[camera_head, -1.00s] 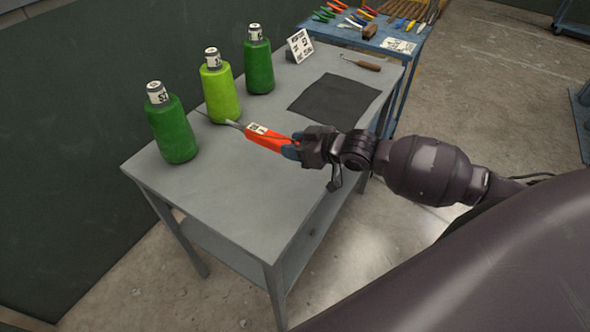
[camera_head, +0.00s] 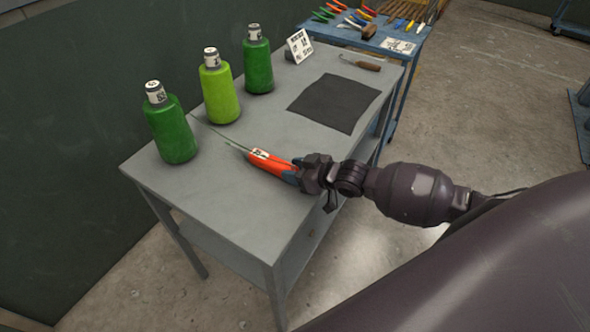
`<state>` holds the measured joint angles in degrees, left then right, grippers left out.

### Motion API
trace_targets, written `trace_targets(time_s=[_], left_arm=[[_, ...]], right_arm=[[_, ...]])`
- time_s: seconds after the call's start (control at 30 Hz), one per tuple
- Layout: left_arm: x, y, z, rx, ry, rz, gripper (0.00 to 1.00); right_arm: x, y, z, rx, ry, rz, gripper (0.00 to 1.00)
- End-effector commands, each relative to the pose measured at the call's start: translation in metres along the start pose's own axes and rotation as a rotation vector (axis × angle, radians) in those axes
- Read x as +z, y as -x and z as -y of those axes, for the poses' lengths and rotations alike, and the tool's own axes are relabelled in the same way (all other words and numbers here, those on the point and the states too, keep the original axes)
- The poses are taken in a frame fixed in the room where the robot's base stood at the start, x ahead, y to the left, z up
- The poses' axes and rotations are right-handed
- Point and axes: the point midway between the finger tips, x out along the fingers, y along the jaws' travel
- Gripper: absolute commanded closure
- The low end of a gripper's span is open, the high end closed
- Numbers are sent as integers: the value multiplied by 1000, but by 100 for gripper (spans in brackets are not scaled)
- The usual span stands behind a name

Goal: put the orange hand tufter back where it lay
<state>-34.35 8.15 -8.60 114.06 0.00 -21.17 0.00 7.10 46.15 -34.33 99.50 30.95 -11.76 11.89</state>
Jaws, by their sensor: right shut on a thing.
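The orange hand tufter (camera_head: 268,163) has an orange handle with a white label and a thin metal shaft pointing to the upper left. My right gripper (camera_head: 298,176) is shut on the right end of its handle. The tufter is over the near middle part of the grey table (camera_head: 220,215); I cannot tell whether it touches the top. My left gripper is not in view.
Dark green (camera_head: 170,130), lime green (camera_head: 220,92) and green (camera_head: 258,65) bottles stand along the table's back. A dark mat (camera_head: 334,102), a wooden-handled hook tool (camera_head: 362,64) and a white sign (camera_head: 299,46) are farther right. A blue table (camera_head: 372,38) with tools stands beyond.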

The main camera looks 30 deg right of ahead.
Motion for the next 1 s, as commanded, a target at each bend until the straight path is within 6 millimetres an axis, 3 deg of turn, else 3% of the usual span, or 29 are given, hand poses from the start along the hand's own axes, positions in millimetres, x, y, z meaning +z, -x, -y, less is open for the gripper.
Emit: trace_targets(time_s=[0.17,0.2,0.37,0.73,1.0], left_arm=[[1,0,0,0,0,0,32],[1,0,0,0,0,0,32],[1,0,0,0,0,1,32],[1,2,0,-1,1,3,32],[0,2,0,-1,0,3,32]], right_arm=[[1,-1,0,0,0,-3,96],[3,-1,0,0,0,1,56],[2,-1,0,0,0,0,32],[0,3,0,0,0,1,32],[1,45,0,1,0,3,32]])
